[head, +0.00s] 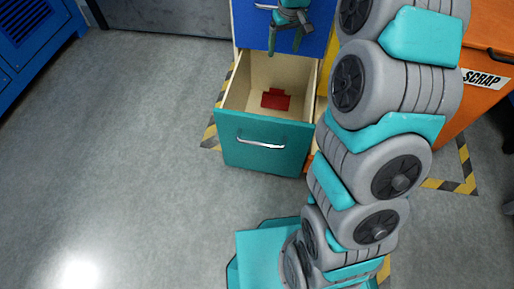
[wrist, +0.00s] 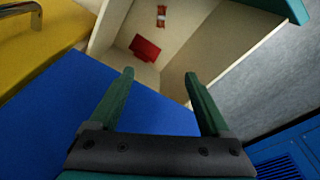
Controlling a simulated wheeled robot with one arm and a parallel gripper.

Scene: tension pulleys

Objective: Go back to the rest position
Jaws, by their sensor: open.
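My gripper (head: 284,50) is open and empty in front of the blue drawer front, above the open drawer (head: 258,150). The drawer has a teal front with a silver handle and pale inner walls. A red piece (head: 275,99) lies on its floor, clear of the fingers. In the wrist view, my gripper's (wrist: 159,75) two green fingers stand wide apart with nothing between them. Beyond them the red piece (wrist: 145,48) shows inside the drawer. A small orange-brown piece with a pale middle (wrist: 161,16) also shows there.
A blue drawer front (head: 308,42) is close behind my gripper. An orange scrap bin (head: 485,85) stands at the right. A blue locker (head: 32,30) is at the upper left. Yellow-black tape (head: 210,132) marks the floor. Open grey floor (head: 110,150) fills the left.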

